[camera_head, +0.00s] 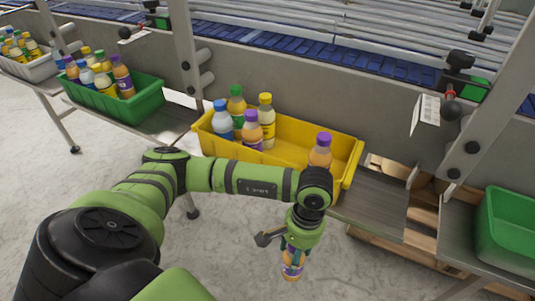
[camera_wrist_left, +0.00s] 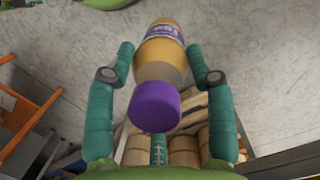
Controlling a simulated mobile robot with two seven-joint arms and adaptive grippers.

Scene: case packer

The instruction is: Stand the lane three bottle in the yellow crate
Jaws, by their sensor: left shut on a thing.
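The yellow crate (camera_head: 219,148) stands on a metal shelf in the head view. At its left part stand bottles with a blue (camera_head: 222,120), a green (camera_head: 237,105), a yellow (camera_head: 265,120) and a purple cap (camera_head: 252,131). Another purple-capped orange bottle (camera_head: 320,151) shows at its right end, its lower part hidden by my arm. My left gripper (camera_head: 294,247) points down in front of the crate, shut on an orange bottle (camera_head: 292,265) outside it. In the left wrist view this bottle (camera_wrist_left: 160,72) sits between the fingers, purple cap toward the camera. My right gripper is not in view.
A green crate with bottles (camera_head: 140,105) stands left of the yellow one, a grey crate (camera_head: 38,68) farther left. Another green crate (camera_head: 505,230) stands at the right edge. Wooden pallets (camera_head: 375,240) lie under the shelf. A blue conveyor (camera_head: 300,52) runs behind.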

